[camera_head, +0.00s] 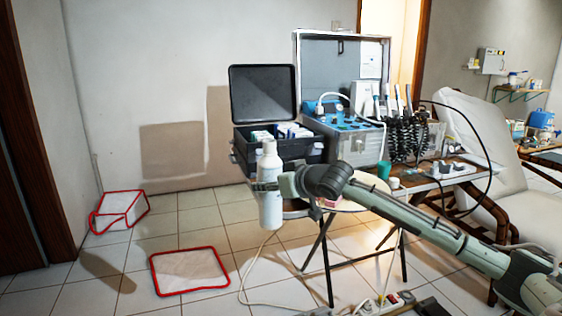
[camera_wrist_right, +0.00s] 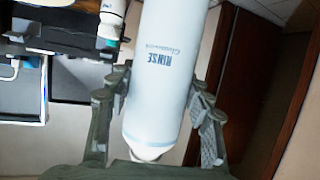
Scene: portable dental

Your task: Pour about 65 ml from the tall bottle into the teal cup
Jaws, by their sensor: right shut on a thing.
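The tall bottle (camera_head: 270,208) is white and looks about upright in the head view, its narrower top up. My right gripper (camera_head: 268,186) is shut around its middle and holds it in the air in front of the table. The teal cup (camera_head: 384,169) stands on the table, right of the bottle, partly behind my right arm. The liquid inside the bottle cannot be seen. My left gripper is not in view.
An open black case (camera_head: 262,95) with small boxes is behind the bottle. A blue dental unit (camera_head: 345,135) with corded handpieces stands behind the cup. A small pale cup (camera_head: 393,183) is close beside the teal cup. A reclining chair (camera_head: 470,130) is at right.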

